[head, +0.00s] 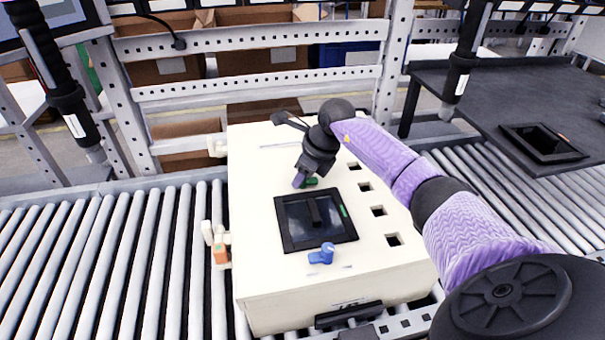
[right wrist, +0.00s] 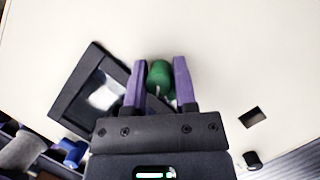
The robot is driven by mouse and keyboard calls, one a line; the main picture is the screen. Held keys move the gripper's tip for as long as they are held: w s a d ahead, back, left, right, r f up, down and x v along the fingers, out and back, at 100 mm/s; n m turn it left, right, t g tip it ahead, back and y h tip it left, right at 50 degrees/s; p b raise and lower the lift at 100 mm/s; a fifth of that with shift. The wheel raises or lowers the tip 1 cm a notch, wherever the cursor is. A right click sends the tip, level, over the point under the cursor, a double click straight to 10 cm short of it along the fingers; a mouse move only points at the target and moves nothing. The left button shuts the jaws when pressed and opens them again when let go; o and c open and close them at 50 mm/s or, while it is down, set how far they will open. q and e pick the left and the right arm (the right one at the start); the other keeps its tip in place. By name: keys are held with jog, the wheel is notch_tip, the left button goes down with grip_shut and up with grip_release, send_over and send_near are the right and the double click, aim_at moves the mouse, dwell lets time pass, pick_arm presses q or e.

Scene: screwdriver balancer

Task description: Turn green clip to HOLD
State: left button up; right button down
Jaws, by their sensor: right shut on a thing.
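The green clip (right wrist: 159,76) sits on the white box between the two purple fingers of my right gripper (right wrist: 161,80) in the right wrist view. In the head view only a bit of the green clip (head: 310,181) shows beside my right gripper (head: 301,180), at the far edge of the black-framed recess. My right gripper is shut on the clip. Any HOLD marking is hidden or too small to read. My left gripper is not in view.
The white box (head: 260,235) rests on a roller conveyor (head: 150,265). On its top are a black-framed recess (head: 344,237), a blue clip (head: 322,255) and several square holes. An orange clip (head: 221,254) is on its left side. A dark table (head: 500,90) stands at right.

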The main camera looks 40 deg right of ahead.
dwell(0.3)
jog(key=shift+r+m+h+p, duration=0.15)
jog(key=shift+m+h+p, duration=0.15)
jog(key=shift+m+p, duration=0.4)
jog(key=shift+m+h+p, duration=0.5)
jog(key=shift+m+p, duration=0.5)
jog(key=shift+m, duration=0.2)
jog(key=m+h+p, duration=0.1)
jog(key=m+p, duration=0.1)
jog(key=m, duration=0.2)
jog(key=shift+h, duration=0.4)
jog(key=m+p, duration=0.1)
jog(key=m, duration=0.2)
jog(key=shift+g+h, duration=0.3)
jog(key=shift+h, duration=0.1)
jog(key=m, duration=0.2)
jog(key=shift+f+m+g+h, duration=0.2)
jog(key=shift+m+g+h, duration=0.1)
jog(key=shift+m+h, duration=0.1)
jog(key=m, duration=0.2)
jog(key=shift+s+m+g+h, duration=0.1)
jog(key=shift+m+g+h, duration=0.2)
jog(key=shift+m+g, duration=0.1)
jog(key=shift+f+m, duration=0.1)
jog(key=shift+m, duration=0.5)
jog(key=shift+g, duration=0.3)
